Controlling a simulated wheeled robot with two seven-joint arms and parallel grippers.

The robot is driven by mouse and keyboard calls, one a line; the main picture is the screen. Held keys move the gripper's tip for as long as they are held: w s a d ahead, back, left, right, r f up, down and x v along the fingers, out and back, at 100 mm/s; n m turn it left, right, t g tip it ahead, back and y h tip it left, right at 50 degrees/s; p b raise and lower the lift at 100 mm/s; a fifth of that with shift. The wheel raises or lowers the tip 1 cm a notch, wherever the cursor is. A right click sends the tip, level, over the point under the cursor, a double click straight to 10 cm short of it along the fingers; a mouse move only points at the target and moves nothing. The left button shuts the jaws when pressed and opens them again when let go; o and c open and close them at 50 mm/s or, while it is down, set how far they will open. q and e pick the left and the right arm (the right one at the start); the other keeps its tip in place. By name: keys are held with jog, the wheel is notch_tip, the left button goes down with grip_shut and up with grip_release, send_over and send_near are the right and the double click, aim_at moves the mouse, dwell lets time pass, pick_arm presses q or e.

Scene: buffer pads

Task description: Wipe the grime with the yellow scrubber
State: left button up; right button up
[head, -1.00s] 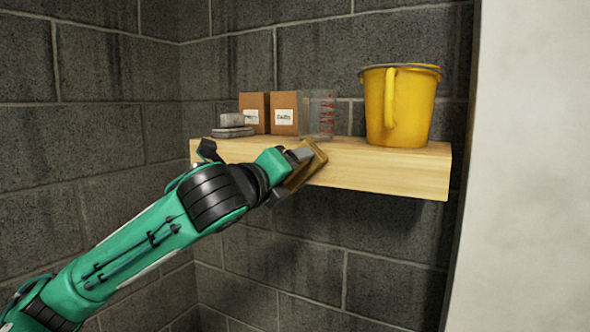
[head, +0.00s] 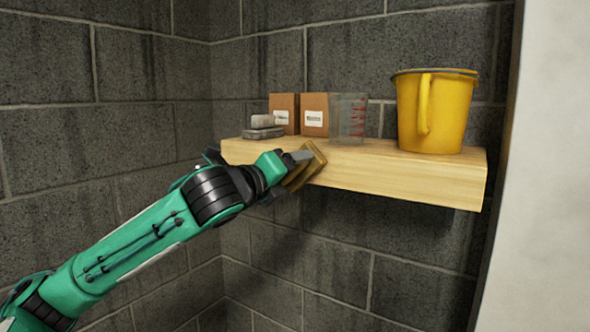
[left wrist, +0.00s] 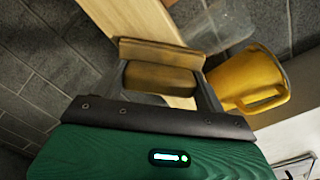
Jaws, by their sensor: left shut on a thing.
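The yellow scrubber (head: 306,166), a brownish-yellow block, is held tilted at the front of the wooden shelf (head: 400,175), left of its middle. I cannot tell whether it touches the shelf. My left gripper (head: 295,160) is shut on it. In the left wrist view the scrubber (left wrist: 160,78) sits between the two fingers, with the shelf behind it. Dark streaks (head: 140,65) run down the grey block wall; I cannot tell whether these are the grime. No other grime shows clearly. My right gripper is not in view.
On the shelf stand stacked grey pads (head: 262,130), two brown labelled boxes (head: 314,116), a clear measuring cup (head: 348,118) and a yellow bucket (head: 432,115). A pale wall edge (head: 550,180) stands at the right. Space below the shelf is open.

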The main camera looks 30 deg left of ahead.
pick_arm(q)
jog(key=s+p, duration=0.1)
jog(key=s, duration=0.5)
jog(key=shift+a, duration=0.4)
dwell(0.3)
jog(key=s, duration=0.3)
jog(key=shift+a, duration=0.15)
jog(key=shift+w, duration=0.1)
jog(key=shift+w+r, duration=0.1)
dwell(0.4)
